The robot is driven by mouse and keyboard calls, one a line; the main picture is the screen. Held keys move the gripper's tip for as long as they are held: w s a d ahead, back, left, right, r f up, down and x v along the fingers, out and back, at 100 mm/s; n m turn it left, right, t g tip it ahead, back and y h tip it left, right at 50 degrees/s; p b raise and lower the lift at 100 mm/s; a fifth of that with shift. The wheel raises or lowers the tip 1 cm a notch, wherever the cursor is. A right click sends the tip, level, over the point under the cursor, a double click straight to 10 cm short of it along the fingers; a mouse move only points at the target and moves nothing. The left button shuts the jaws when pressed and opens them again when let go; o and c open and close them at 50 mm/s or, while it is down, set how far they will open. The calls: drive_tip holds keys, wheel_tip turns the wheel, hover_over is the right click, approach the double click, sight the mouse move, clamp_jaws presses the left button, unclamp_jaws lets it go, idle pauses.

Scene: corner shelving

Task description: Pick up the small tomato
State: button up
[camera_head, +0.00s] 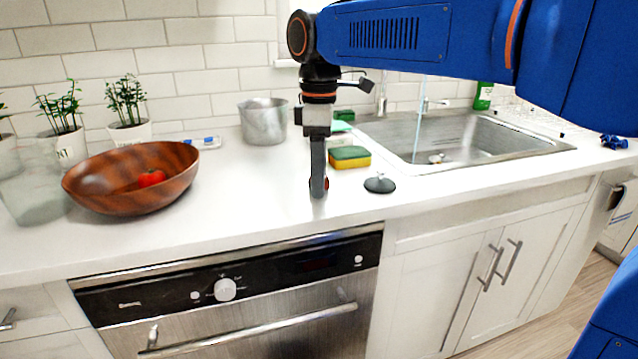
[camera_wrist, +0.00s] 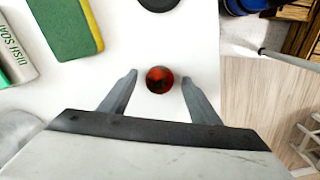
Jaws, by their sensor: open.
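A small red tomato (camera_wrist: 160,80) sits on the white counter, between and slightly beyond my open fingertips in the wrist view. In the head view my gripper (camera_head: 318,190) points straight down at the counter, and only a sliver of red shows beside its fingers. The gripper (camera_wrist: 158,86) is open, with a finger on each side of the tomato and a gap to both. A second red tomato (camera_head: 151,178) lies in the brown wooden bowl (camera_head: 110,193) at the left.
A green and yellow sponge (camera_head: 350,157) and a dark sink stopper (camera_head: 379,184) lie close to my gripper. A metal pot (camera_head: 263,122) stands behind. The sink (camera_head: 470,140) is to the right. The counter's front edge is near.

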drive_tip(key=c, duration=1.1)
